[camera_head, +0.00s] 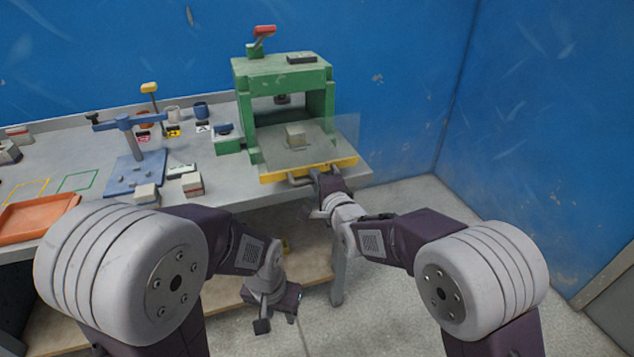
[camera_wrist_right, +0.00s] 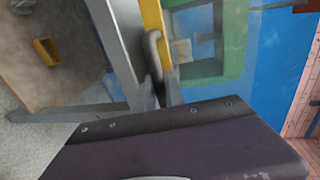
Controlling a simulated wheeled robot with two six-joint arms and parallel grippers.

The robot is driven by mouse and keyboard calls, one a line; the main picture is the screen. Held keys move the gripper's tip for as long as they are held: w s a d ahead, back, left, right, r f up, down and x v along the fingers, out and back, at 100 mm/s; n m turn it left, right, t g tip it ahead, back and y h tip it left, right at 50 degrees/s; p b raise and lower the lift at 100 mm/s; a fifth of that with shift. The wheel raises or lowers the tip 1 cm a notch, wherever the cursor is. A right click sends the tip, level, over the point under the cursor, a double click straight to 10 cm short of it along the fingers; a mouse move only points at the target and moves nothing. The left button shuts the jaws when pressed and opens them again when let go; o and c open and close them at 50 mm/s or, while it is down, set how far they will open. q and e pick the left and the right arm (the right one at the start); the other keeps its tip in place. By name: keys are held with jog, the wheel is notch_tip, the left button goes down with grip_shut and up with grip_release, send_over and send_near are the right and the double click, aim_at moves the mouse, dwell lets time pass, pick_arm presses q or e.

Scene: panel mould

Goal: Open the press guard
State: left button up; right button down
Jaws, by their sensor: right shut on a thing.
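The green press (camera_head: 283,72) stands at the right end of the bench. Its guard is a clear panel (camera_head: 345,138) across the front, with a yellow bar (camera_head: 338,166) along its lower edge and a grey handle (camera_head: 295,182) on the bar. My right gripper (camera_head: 316,176) is shut on the handle; in the right wrist view the handle (camera_wrist_right: 152,45) runs down between its fingers, beside the yellow bar (camera_wrist_right: 153,16). A pale block (camera_head: 295,133) shows behind the panel. My left gripper (camera_head: 277,314) hangs low in front of the bench, open and empty.
The bench (camera_head: 225,190) holds a blue fixture (camera_head: 135,165), several small blocks, mugs (camera_head: 201,109) and an orange tray (camera_head: 35,215) at left. A red-knobbed lever (camera_head: 264,31) tops the press. Blue walls stand behind and right; floor right of the bench is clear.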

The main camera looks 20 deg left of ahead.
jog(key=shift+s, duration=0.1)
dwell(0.3)
jog(key=c, duration=1.4)
grip_release()
jog(key=shift+d, duration=0.1)
jog(key=v, duration=0.9)
